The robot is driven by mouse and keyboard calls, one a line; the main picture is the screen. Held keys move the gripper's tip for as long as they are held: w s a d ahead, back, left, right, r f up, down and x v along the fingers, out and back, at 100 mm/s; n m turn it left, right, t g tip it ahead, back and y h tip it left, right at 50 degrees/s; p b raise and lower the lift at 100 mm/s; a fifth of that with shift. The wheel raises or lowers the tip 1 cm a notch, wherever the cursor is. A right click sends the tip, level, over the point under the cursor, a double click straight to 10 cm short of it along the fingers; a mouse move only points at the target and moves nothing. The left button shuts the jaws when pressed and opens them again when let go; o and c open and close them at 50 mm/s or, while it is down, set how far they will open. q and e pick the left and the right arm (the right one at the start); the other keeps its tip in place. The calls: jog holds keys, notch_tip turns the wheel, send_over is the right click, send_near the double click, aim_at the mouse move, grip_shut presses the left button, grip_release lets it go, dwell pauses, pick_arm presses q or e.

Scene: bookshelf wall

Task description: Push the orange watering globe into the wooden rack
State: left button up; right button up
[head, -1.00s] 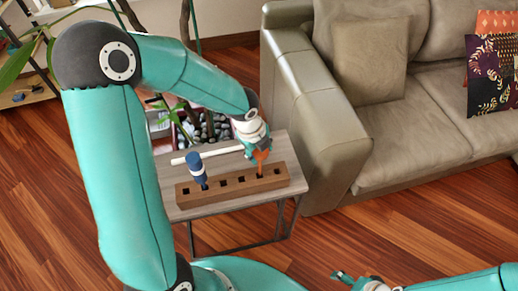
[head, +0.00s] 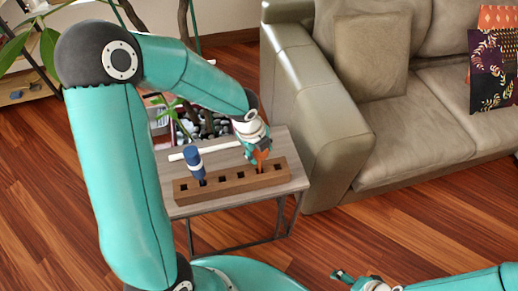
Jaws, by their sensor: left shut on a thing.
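The wooden rack (head: 228,186) is a long brown block with a row of square holes, lying on a small grey side table. My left gripper (head: 258,152) is shut on the orange watering globe (head: 261,157) over the rack's right part. The globe's upper part is hidden by the fingers; its lower end points down at a hole near the rack's right end. How deep it sits in the hole I cannot tell. A blue watering globe (head: 194,163) stands upright in a hole near the rack's left end. My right gripper (head: 350,278) is at the bottom edge, away from the table.
A white rod-like object (head: 205,151) lies behind the rack on the side table (head: 183,210). A plant with dark pebbles is behind the table. A beige sofa (head: 320,130) stands close to the table's right. Wooden floor is free in front.

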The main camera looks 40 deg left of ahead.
pick_arm(q)
jog(key=shift+s+b+x, duration=0.25)
jog(key=shift+b+x, duration=0.8)
jog(key=shift+x, duration=0.25)
jog(key=o, duration=1.3)
jog(key=shift+c, duration=0.2)
jog(key=o, duration=0.4)
